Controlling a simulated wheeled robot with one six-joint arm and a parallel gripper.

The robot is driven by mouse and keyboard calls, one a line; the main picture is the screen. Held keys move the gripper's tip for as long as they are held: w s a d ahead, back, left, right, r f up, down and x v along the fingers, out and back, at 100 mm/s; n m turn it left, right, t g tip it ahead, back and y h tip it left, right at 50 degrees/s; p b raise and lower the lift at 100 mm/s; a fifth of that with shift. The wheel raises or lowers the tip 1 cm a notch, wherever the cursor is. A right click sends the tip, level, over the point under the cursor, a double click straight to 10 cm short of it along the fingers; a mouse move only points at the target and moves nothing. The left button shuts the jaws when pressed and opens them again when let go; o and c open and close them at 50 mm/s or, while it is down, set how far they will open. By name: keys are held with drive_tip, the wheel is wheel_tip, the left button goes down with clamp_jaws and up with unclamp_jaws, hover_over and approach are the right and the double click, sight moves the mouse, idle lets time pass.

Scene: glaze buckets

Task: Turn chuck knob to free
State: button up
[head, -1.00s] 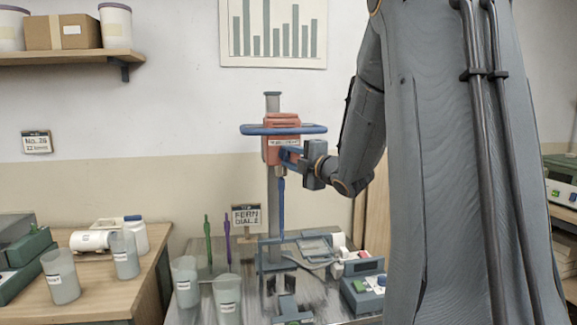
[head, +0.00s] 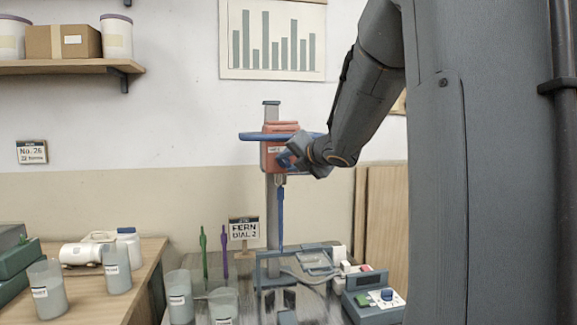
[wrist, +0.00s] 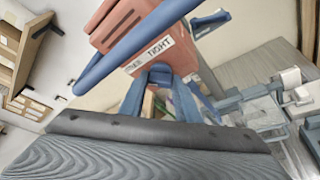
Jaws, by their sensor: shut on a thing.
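The red mixer head (head: 274,155) sits high on a grey post (head: 272,220), with a blue handle bar (head: 250,136) across it. A blue stirring rod (head: 281,215) hangs below it. The blue chuck knob (wrist: 160,74) is on the face below the label. My gripper (wrist: 163,88) is shut on the knob, one blue finger on each side. In the head view my gripper (head: 290,156) is tilted against the head's right side and hides the knob.
Below stand grey cups (head: 180,297), a green stick (head: 203,252), a purple stick (head: 225,255) and a "FERN DIAL 2" sign (head: 244,229). A control box with a green button (head: 372,296) is at right. A side table (head: 85,305) holds more cups.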

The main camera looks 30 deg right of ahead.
drive_tip(key=shift+n, duration=0.3)
drive_tip(key=o, duration=1)
drive_tip(key=shift+o, duration=0.2)
drive_tip(key=shift+s, duration=0.1)
drive_tip(key=v, duration=0.7)
drive_tip(key=shift+s, duration=0.3)
drive_tip(key=shift+r, duration=0.15)
